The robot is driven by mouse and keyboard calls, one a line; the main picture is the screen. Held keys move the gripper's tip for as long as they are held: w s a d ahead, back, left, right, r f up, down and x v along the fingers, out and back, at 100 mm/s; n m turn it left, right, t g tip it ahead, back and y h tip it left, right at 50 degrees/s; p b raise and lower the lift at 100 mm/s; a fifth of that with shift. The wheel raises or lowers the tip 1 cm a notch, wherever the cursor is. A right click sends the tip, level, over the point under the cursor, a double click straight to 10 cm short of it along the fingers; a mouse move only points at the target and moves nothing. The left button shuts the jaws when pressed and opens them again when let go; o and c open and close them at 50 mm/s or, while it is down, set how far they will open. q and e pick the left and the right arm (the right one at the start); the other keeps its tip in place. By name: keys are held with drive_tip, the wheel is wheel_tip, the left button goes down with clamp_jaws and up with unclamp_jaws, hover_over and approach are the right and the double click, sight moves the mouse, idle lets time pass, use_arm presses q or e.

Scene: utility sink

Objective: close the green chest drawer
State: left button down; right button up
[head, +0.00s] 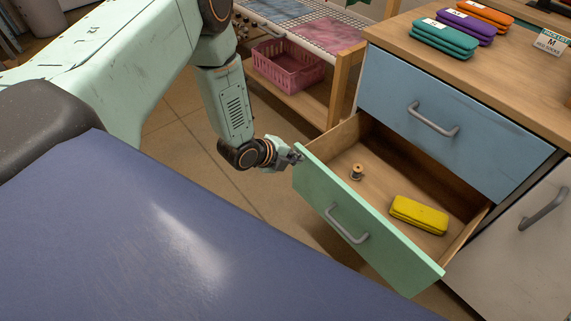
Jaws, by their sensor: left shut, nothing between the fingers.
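The green drawer (385,248) of the wooden chest stands pulled open, with a grey bar handle (347,224) on its front. Inside it lie a yellow case (419,214) and a small spool (357,172). My left gripper (294,155) is shut and empty. It is at the upper left corner of the green drawer front; I cannot tell whether it touches the wood. My right gripper is not in view.
Above the green drawer is a shut blue drawer (450,125). Teal (442,40), purple (465,26) and orange (486,12) cases lie on the chest top beside a small sign (550,42). A pink basket (287,63) stands on a low shelf behind. Tiled floor is clear left of the drawer.

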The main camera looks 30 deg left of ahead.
use_arm(q)
drive_tip(key=shift+w, duration=0.3)
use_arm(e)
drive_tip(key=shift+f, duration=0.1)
use_arm(q)
drive_tip(key=shift+d, duration=0.1)
